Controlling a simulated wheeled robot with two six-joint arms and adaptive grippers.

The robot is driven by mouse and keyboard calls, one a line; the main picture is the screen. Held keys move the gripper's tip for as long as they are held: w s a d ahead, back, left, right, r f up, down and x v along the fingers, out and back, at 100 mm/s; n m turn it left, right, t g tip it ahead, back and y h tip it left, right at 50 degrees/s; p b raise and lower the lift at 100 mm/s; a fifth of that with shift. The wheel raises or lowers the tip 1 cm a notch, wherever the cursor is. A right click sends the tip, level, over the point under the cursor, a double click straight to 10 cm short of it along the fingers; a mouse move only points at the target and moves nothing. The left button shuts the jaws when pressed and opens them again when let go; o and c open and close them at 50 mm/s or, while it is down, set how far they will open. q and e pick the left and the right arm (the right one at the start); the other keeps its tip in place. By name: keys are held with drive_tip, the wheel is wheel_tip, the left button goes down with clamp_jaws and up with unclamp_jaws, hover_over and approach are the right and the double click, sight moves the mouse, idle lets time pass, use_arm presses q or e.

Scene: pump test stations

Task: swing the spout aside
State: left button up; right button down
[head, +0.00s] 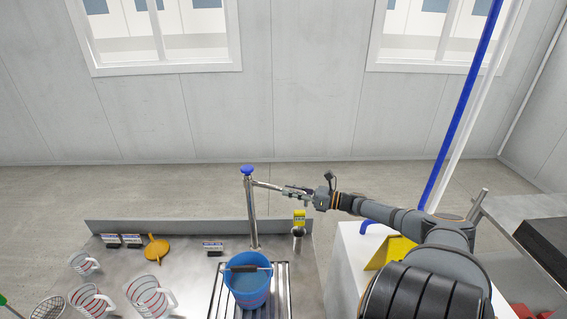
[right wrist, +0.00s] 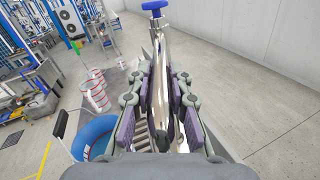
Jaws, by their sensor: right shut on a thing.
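The chrome spout (head: 268,186) sticks out to the right from the top of an upright metal post (head: 251,215) with a blue knob (head: 247,170). My right gripper (head: 299,191) is shut on the spout near its outer end. In the right wrist view the spout (right wrist: 160,85) runs between the two finger pads of my right gripper (right wrist: 157,105), towards the blue knob (right wrist: 154,5). A blue bucket (head: 249,289) stands on the slatted grate in front of the post, and the spout does not point over it. My left gripper is not in view.
Measuring jugs (head: 91,299), a yellow funnel (head: 156,248) and small labelled blocks (head: 213,247) stand on the metal bench (head: 190,280) to the left. A yellow tag (head: 299,217) is right of the post. A blue pipe (head: 458,120) rises at the right.

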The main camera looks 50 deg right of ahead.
drive_tip(key=shift+d, duration=0.1)
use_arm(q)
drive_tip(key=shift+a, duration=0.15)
use_arm(e)
drive_tip(key=shift+r, duration=0.1)
drive_tip(key=c, duration=1.2)
unclamp_jaws()
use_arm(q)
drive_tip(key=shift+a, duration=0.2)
